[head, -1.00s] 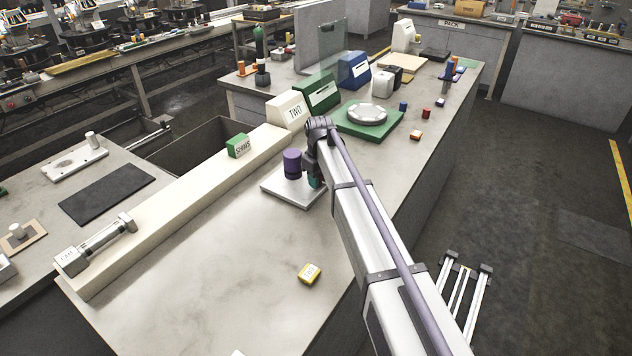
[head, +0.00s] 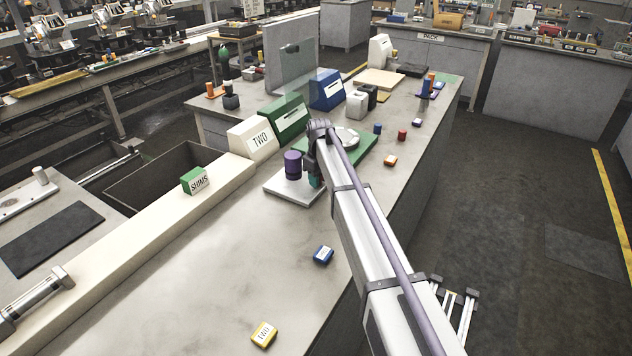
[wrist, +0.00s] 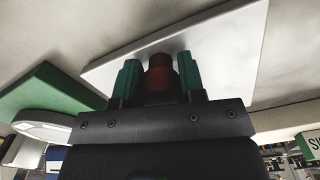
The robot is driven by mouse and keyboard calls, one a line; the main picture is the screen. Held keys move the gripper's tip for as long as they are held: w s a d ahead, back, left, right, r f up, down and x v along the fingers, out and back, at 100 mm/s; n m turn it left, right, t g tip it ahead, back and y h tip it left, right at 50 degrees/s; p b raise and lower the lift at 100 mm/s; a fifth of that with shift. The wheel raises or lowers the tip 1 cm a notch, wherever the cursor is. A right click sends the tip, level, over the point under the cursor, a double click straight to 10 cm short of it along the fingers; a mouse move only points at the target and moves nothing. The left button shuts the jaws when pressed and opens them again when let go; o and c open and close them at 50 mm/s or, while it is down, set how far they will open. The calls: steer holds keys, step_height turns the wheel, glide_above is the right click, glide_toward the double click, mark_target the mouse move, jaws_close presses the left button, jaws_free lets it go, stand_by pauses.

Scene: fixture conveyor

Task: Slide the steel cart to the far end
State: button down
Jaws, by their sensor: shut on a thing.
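The steel cart is a pale flat plate (head: 299,195) on the bench, beside the cream rail and near the white TWO block (head: 254,140). In the wrist view the plate (wrist: 225,50) carries a dark red upright post (wrist: 160,82). My gripper (head: 315,178) is over the plate's right part in the head view. In the wrist view its teal fingers (wrist: 159,66) are closed on both sides of the post. The arm hides part of the plate's right side in the head view.
A green pad (head: 362,150) with a round metal disc lies just beyond the plate; the gap is unclear. Green (head: 287,118) and blue (head: 327,90) blocks stand beyond TWO. A green SHIMS block (head: 193,180) sits on the cream rail (head: 150,215). Blue (head: 323,255) and yellow (head: 264,334) blocks lie nearer.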

steer(key=shift+w+d, duration=0.1)
steer(key=shift+w, duration=0.15)
steer(key=c, duration=0.7)
jaws_free()
steer(key=shift+d, duration=0.1)
step_height(320, 180, up, 11)
steer(key=p, duration=1.1)
steer(key=shift+r, duration=0.1)
steer(key=shift+f, duration=0.2)
steer(key=s+d+m, duration=0.2)
steer(key=s+d, duration=0.1)
steer(key=s, duration=1)
steer(key=s+d+m, duration=0.3)
steer(key=s+d, duration=0.1)
steer(key=s, duration=0.9)
steer(key=s+d+m, duration=0.3)
steer(key=s+d, duration=0.1)
steer(key=s, duration=0.9)
steer(key=shift+d, duration=0.25)
